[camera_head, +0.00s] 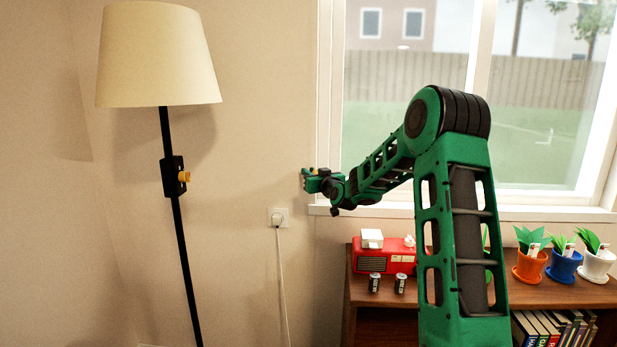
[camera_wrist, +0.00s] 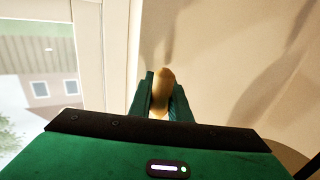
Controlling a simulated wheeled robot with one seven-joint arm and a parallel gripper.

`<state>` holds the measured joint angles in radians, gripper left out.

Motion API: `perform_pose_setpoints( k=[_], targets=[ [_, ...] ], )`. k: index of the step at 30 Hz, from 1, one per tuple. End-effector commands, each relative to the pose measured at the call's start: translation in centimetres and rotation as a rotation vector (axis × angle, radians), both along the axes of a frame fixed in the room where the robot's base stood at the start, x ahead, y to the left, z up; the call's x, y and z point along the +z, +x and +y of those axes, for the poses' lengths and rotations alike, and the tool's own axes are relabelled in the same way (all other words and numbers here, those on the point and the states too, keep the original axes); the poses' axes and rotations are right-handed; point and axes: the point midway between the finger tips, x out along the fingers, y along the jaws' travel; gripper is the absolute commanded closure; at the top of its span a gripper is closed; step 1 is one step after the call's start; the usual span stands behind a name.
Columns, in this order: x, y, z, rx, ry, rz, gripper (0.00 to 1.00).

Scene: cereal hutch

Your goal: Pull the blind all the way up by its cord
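My gripper (camera_head: 306,180) is at the wall just left of the window frame, above the wall socket. In the wrist view, a tan wooden knob (camera_wrist: 163,78), which looks like the cord's pull, sits between the two fingers of my gripper (camera_wrist: 163,98). The fingers appear to touch it on both sides. The cord itself cannot be made out. The blind does not show in either view. The visible part of the window (camera_head: 405,85) is uncovered, and its top is out of the picture.
A floor lamp (camera_head: 158,55) stands at left. A plugged-in cord runs down from the wall socket (camera_head: 278,217). A low wooden shelf (camera_head: 450,292) under the window holds a red radio (camera_head: 368,260), two small cans (camera_head: 375,283) and potted plants (camera_head: 563,264). The wall around my gripper is bare.

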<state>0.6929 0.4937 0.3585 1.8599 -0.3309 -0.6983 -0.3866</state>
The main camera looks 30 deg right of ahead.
Motion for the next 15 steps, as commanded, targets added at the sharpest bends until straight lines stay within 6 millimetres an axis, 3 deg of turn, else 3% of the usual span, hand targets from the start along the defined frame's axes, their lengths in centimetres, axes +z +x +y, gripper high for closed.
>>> perform_pose_setpoints(
  k=[4, 10, 15],
  targets=[
    [-0.7, 0.0, 0.0, 0.000, 0.001, 0.002, 1.00],
    [-3.8, 0.0, 0.0, 0.001, 0.003, 0.005, 1.00],
    [-4.3, -0.1, 0.0, 0.000, 0.001, 0.005, 1.00]
  ],
)
